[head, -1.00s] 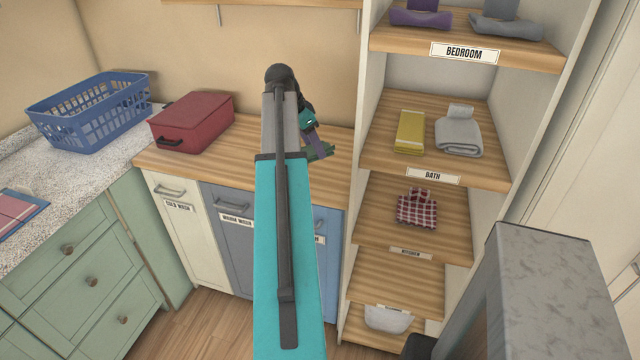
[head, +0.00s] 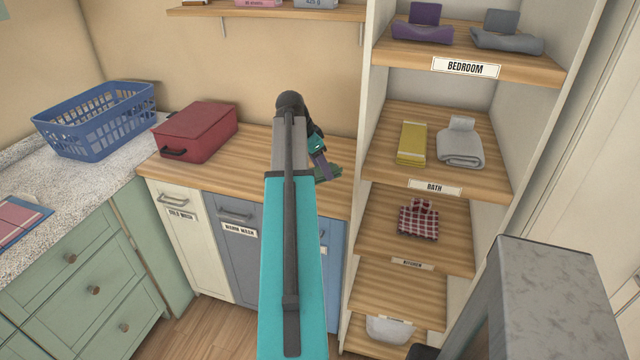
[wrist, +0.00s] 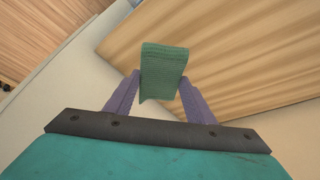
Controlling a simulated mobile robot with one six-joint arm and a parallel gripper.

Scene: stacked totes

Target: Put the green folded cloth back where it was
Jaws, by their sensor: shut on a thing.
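The green folded cloth (wrist: 163,70) is held between the two purple fingers of my gripper (wrist: 160,92) in the wrist view. In the head view my gripper (head: 322,168) is beyond my teal arm, over the right part of the wooden counter. The cloth (head: 328,174) shows there as a small dark green piece, partly hidden by my gripper. The cloth is in the air, left of the shelf unit. Behind it in the wrist view are a pale panel and a wooden board.
Shelves labelled BEDROOM (head: 468,68), BATH (head: 435,187) and KITCHEN (head: 405,263) stand at the right. BATH holds a yellow cloth (head: 411,143) and a grey towel (head: 461,146); KITCHEN holds a checked cloth (head: 419,220). A red case (head: 195,132) and blue basket (head: 95,125) stand left.

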